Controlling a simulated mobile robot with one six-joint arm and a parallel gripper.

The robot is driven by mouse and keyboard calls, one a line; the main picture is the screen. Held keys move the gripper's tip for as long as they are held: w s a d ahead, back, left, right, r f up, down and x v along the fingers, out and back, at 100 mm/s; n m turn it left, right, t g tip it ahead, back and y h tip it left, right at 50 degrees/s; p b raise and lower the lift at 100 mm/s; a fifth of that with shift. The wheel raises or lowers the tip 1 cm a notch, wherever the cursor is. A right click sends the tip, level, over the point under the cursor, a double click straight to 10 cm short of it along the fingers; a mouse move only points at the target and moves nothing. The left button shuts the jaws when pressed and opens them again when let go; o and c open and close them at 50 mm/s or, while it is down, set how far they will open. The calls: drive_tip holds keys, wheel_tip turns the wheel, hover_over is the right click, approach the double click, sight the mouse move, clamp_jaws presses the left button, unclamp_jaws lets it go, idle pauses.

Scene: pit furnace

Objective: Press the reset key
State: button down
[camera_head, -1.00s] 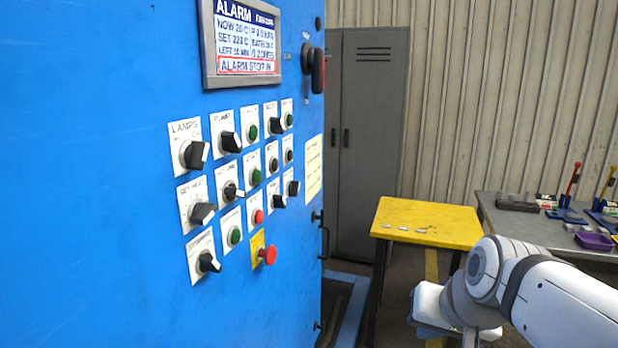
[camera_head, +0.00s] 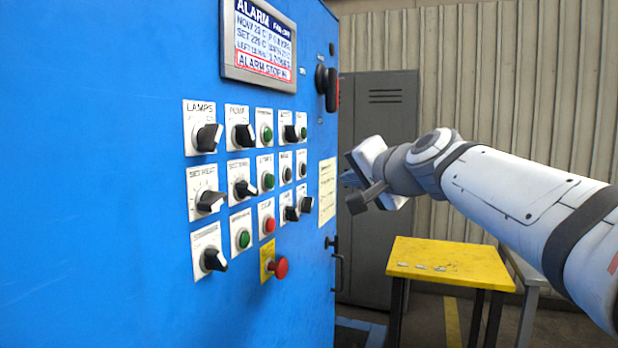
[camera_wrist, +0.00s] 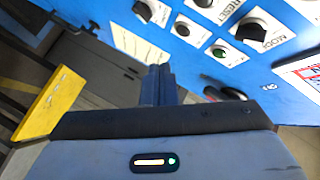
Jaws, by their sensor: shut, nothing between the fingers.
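The reset key is a round black button with its RESET label beside it, at the top edge of the wrist view (camera_wrist: 204,3), partly cut off. In the head view it appears as the small dark button (camera_head: 286,173) in the middle row, fourth column of the blue panel. My gripper (camera_head: 346,180) is to the right of the buttons, beside the paper notice, with its fingers toward the panel. In the wrist view its dark fingers (camera_wrist: 160,72) are together and empty, apart from the key.
Close around the key are the black MODE knob (camera_wrist: 252,30), a green button (camera_wrist: 218,50) and another black button (camera_wrist: 182,28). A red emergency stop (camera_head: 280,267) sticks out lower down. The alarm display (camera_head: 262,45) is above. A yellow table (camera_head: 450,258) stands right of the cabinet.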

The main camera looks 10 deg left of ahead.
sight(289, 174)
drive_tip(key=w+a+p, duration=0.1)
drive_tip(key=a+p, duration=0.5)
drive_tip(key=a, duration=0.2)
drive_tip(key=shift+a, duration=0.35)
drive_tip(key=shift+w, duration=0.1)
drive_tip(key=shift+a, duration=0.15)
idle(1.6)
drive_tip(key=shift+a+p, duration=0.25)
drive_tip(key=shift+p, duration=0.05)
drive_tip(key=shift+w+a+p, duration=0.1)
drive_tip(key=shift+a+p, duration=0.25)
drive_tip(key=shift+a, duration=0.1)
idle(0.6)
idle(0.3)
drive_tip(key=shift+d+b, duration=0.8)
drive_tip(key=shift+d, duration=0.05)
